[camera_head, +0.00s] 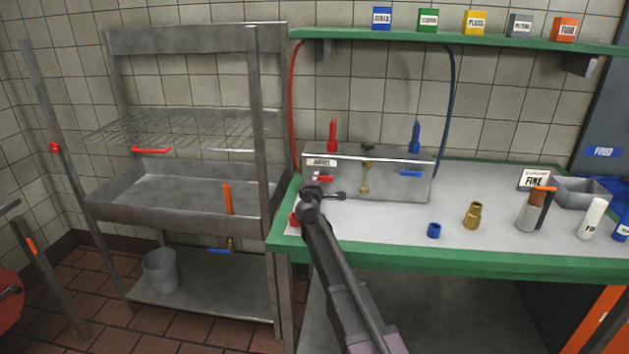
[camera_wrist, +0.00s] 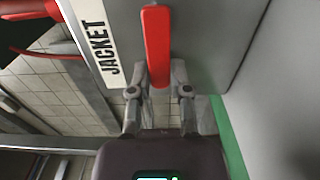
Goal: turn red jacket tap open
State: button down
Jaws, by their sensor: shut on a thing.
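The red jacket tap (camera_head: 323,179) is a red lever on the front of a grey metal box (camera_head: 390,185), under a white label. In the wrist view the label reads JACKET (camera_wrist: 97,40). The red lever (camera_wrist: 156,45) lies parallel to the label's lettering, so it looks about level. My gripper (camera_head: 314,187) is at the lever's left end in the head view. In the wrist view its two fingers (camera_wrist: 159,80) are shut on the lever's near end, one on each side. The tap's pivot cannot be made out.
A blue lever (camera_head: 411,174) and a brass spout (camera_head: 365,178) are on the same box. A blue cap (camera_head: 434,230), a brass fitting (camera_head: 472,215) and several containers stand on the green-edged bench (camera_head: 400,254). A steel rack (camera_head: 190,185) stands left.

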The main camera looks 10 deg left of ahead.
aim_at(323, 184)
jog(key=shift+d+f, duration=0.1)
jog(key=n, duration=0.1)
jog(key=f+n+b, duration=0.1)
jog(key=n, duration=0.1)
jog(key=n+b, duration=0.1)
jog(key=n, duration=0.1)
jog(key=shift+d+f, duration=0.35)
jog(key=shift+f, duration=0.05)
jog(key=n, duration=0.2)
jog(key=d+f+n+b, duration=0.1)
jog(key=n, duration=0.2)
jog(key=shift+d+f, duration=0.15)
jog(key=shift+w, duration=0.1)
jog(key=c, duration=0.6)
grip_release()
jog(key=shift+o, duration=0.2)
jog(key=shift+s, duration=0.2)
jog(key=s, duration=1.1)
jog(key=shift+s+a, duration=0.25)
jog(key=shift+s, duration=0.15)
